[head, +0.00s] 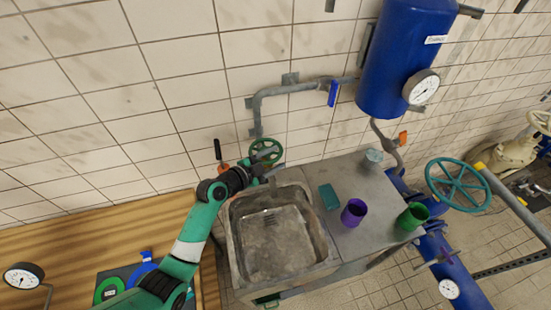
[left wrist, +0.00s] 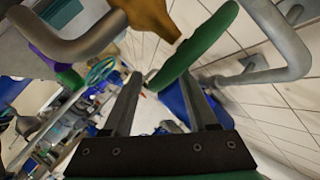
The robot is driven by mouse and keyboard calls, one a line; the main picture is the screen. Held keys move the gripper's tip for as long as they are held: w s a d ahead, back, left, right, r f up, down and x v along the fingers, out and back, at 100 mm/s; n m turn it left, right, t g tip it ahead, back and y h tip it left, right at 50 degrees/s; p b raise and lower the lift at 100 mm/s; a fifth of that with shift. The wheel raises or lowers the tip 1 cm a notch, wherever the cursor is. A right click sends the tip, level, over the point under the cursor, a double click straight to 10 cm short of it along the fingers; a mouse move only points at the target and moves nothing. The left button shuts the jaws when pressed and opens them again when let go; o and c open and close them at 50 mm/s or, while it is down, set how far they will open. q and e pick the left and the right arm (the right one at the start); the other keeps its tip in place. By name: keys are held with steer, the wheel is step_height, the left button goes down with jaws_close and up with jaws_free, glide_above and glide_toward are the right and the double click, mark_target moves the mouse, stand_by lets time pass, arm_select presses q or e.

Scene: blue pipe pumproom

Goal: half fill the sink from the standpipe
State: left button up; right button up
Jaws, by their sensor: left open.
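The grey metal sink (head: 238,262) stands in the middle of the head view; I cannot tell whether its murky basin holds water. The grey standpipe (head: 290,89) runs along the tiled wall and down to a green handwheel (head: 266,146) behind the sink's back left corner. My left gripper (head: 262,174) is open close to the handwheel. In the left wrist view, the green wheel rim (left wrist: 197,45) crosses just beyond the fingertips; I cannot tell whether they touch. A brass-coloured part (left wrist: 150,16) and a curved grey pipe (left wrist: 70,46) show beside it. My right gripper is out of view.
Right of the basin, the metal counter (head: 345,255) holds a teal block (head: 329,196), a purple cup (head: 353,212) and a green cup (head: 412,217). A blue tank (head: 402,55) with a gauge hangs above. A wooden table (head: 60,245) is at left.

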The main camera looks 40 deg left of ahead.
arm_select(q)
steer(key=shift+w+f, duration=0.1)
steer(key=shift+w, duration=0.25)
jaws_close()
